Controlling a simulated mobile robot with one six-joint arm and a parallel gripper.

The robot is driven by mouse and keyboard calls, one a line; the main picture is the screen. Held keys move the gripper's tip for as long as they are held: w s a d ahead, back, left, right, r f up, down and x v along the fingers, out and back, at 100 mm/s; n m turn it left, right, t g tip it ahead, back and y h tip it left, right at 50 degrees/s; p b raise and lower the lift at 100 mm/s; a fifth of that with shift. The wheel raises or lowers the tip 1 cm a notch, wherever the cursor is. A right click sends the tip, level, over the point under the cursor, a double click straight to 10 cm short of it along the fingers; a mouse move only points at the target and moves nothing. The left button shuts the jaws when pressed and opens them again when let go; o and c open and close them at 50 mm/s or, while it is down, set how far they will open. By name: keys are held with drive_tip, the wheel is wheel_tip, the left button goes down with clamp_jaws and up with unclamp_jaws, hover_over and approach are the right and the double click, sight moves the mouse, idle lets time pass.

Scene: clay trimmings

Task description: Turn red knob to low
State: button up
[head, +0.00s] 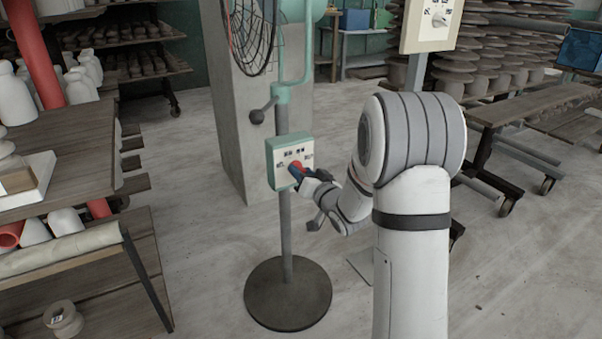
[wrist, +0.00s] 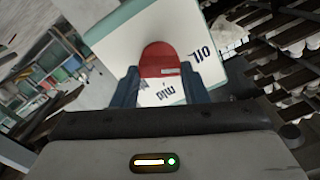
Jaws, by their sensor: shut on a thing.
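The red knob (head: 296,166) is on the pale front of a teal-edged control box (head: 273,153), mounted on the post of a standing fan. My gripper (head: 299,175) is at the box front, shut on the knob. In the wrist view the red knob (wrist: 160,58) sits between the two dark blue fingers of my gripper (wrist: 159,87). A small pale mark shows on the knob's lower right part. Dark labels are printed on the panel (wrist: 125,45) around it, tilted and too small to read surely. The fingers hide part of the panel.
The fan's post (head: 286,230) stands on a round dark base (head: 288,293). A grey pillar (head: 240,120) is behind it. Shelves with white pottery (head: 75,85) are on the left, and a wheeled wooden table (head: 520,105) is at right. Pale floor lies open between.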

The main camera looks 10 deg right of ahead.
drive_tip(key=m+p, duration=0.1)
drive_tip(key=m, duration=0.2)
drive_tip(key=shift+r+m+p, duration=0.1)
drive_tip(key=shift+m+p, duration=0.2)
drive_tip(key=shift+p, duration=0.1)
drive_tip(key=shift+d+f+m+p, duration=0.1)
drive_tip(key=shift+m+p, duration=0.35)
drive_tip(key=shift+m, duration=0.7)
drive_tip(key=shift+d+f+m+p, duration=0.1)
drive_tip(key=shift+m+p, duration=0.35)
drive_tip(key=shift+m, duration=0.7)
drive_tip(key=o, duration=1)
drive_tip(key=p+v, duration=0.1)
drive_tip(key=v, duration=0.6)
drive_tip(key=shift+s+p, duration=0.35)
drive_tip(key=shift+p, duration=0.05)
